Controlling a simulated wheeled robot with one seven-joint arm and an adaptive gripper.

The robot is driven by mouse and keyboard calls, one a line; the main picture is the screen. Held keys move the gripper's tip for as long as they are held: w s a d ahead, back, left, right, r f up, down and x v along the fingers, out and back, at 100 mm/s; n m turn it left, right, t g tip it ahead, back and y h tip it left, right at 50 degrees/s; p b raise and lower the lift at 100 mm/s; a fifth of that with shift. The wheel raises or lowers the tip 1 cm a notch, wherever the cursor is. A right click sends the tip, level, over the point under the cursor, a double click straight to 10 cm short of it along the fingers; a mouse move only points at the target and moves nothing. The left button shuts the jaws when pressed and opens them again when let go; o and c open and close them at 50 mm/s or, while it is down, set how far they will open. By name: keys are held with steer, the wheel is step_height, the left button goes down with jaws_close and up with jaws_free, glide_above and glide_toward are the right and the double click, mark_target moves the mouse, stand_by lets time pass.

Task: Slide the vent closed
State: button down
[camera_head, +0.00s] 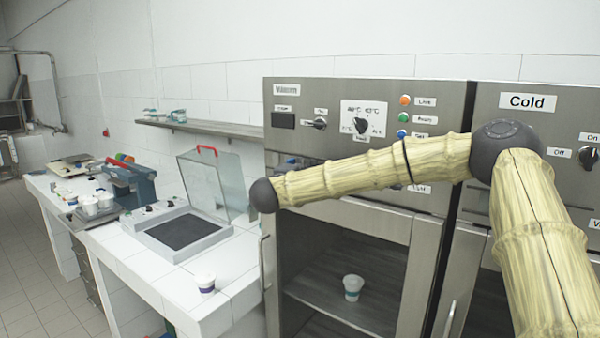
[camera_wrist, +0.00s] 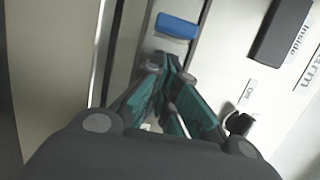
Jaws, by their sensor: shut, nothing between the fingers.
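The vent shows in the wrist view as a metal strip set into the cabinet front, with a blue slider tab (camera_wrist: 177,25) near the top of the picture. My gripper (camera_wrist: 170,73) has dark fingers with green inner pads. The fingertips are together and empty. They point at the strip, just below the blue tab in the picture, with a visible gap to it. Whether the tips touch the strip I cannot tell. In the head view my arm covers much of the strip and my gripper is hidden.
The black "Inside" display (camera_wrist: 281,30) and a black knob (camera_wrist: 239,124) sit right of my fingers. The heated cabinet (camera_head: 370,92) holds a cup (camera_head: 353,287) on its shelf. The cold cabinet (camera_head: 560,130) stands to the right. A white counter (camera_head: 165,285) with another cup (camera_head: 205,282) is left.

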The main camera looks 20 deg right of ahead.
steer(key=s+d+b+v, duration=0.1)
steer(key=b+v, duration=0.3)
steer(key=v, duration=0.7)
steer(key=shift+d, duration=0.25)
steer(key=shift+s+d+r, duration=0.1)
steer(key=shift+s+r, duration=0.05)
steer(key=shift+s, duration=0.05)
